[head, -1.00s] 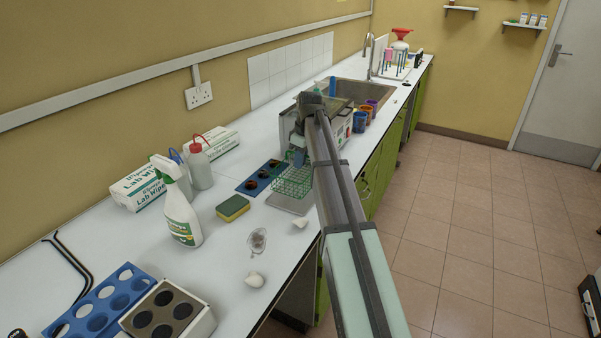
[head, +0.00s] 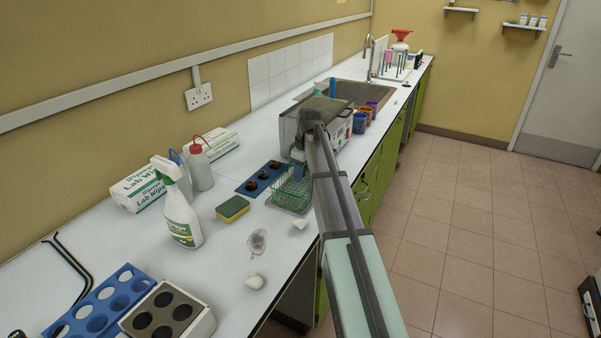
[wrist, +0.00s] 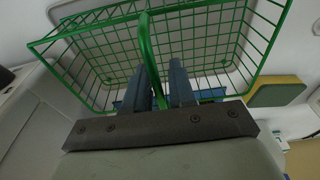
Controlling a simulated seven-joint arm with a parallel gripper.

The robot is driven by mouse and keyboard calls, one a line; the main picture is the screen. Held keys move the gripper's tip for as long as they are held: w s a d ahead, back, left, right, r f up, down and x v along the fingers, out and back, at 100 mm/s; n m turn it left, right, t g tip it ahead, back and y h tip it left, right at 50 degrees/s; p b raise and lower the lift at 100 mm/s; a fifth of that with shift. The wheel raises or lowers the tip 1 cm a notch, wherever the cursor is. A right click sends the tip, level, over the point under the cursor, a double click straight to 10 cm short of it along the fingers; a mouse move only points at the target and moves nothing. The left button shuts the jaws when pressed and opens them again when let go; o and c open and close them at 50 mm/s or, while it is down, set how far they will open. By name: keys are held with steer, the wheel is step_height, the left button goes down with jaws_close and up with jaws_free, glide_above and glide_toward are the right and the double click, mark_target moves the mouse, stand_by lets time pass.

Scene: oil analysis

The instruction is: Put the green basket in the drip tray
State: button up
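The green basket (head: 291,192) is a wire basket with a raised handle, beside the blue rack on the counter. My gripper (head: 299,172) is at the basket's handle.
A blue rack (head: 264,178) with dark round holders lies behind the basket. A metal-sided device (head: 290,125) stands just beyond it. The counter's front edge is close on the right.

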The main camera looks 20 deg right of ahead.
steer(key=shift+o, duration=1.1)
steer(key=shift+r, duration=0.1)
steer(key=r, duration=0.4)
steer(key=s+d+r, duration=0.1)
steer(key=r, duration=0.7)
steer(key=shift+s+d, duration=0.15)
